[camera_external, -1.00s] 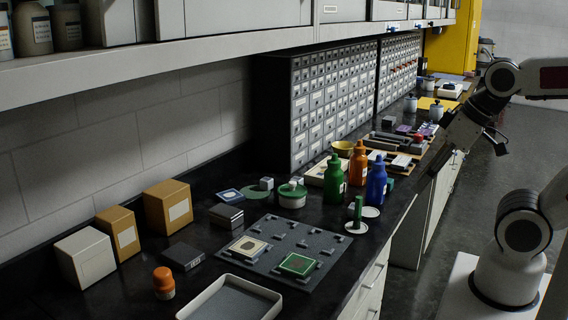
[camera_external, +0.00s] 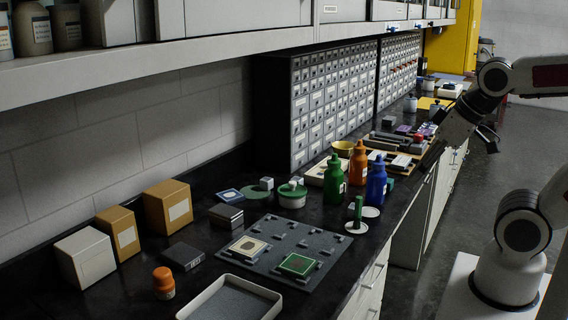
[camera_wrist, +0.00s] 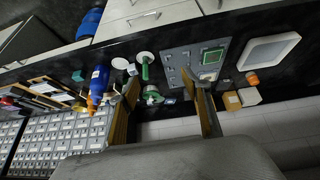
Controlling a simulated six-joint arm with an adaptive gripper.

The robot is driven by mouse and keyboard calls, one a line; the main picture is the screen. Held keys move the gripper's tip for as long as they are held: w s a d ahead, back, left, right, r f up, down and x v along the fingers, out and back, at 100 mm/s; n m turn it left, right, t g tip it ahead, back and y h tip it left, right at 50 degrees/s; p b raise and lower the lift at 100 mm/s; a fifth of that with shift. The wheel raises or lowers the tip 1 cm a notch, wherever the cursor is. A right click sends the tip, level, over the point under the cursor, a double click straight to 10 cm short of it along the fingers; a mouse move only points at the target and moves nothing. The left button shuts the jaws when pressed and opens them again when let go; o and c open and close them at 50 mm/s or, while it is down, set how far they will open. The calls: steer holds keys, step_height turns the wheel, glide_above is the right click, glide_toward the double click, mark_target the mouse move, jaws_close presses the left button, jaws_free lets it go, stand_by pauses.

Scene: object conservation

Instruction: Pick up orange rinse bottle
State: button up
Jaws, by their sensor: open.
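The orange rinse bottle (camera_external: 358,165) stands upright on the black bench between the green bottle (camera_external: 334,181) and the blue bottle (camera_external: 376,182). In the wrist view the orange bottle (camera_wrist: 92,106) shows only partly, behind the blue bottle (camera_wrist: 98,82), left of my fingers. My gripper (camera_external: 431,157) is in the air to the right of the bottles, over the bench's front edge, apart from them. In the wrist view my gripper (camera_wrist: 164,88) has its two fingers spread wide with nothing held between them.
A green stand on a white disc (camera_external: 356,218) is in front of the bottles. A grey pegboard (camera_external: 270,258), a white tray (camera_external: 232,300) and a small orange-capped bottle (camera_external: 164,284) lie nearer. A wooden tray with dark items (camera_external: 400,145) is behind. Drawer cabinets line the wall.

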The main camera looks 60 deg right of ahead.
steer(key=w+d+r+m+t+h, duration=0.1)
steer(key=w+d+r+t+h, duration=0.2)
steer(key=w+d, duration=1.25)
steer(key=n+t, duration=0.2)
steer(key=t, duration=0.3)
glide_above(358, 162)
steer(key=s, duration=0.1)
step_height(358, 162, down, 9)
steer(key=s+d+f+t+y, duration=0.3)
steer(key=s+f+t, duration=0.1)
steer(key=s+f, duration=0.1)
steer(key=shift+s+m, duration=0.4)
steer(key=shift+s, duration=0.1)
steer(key=shift+w, duration=0.15)
steer(key=shift+w, duration=1.2)
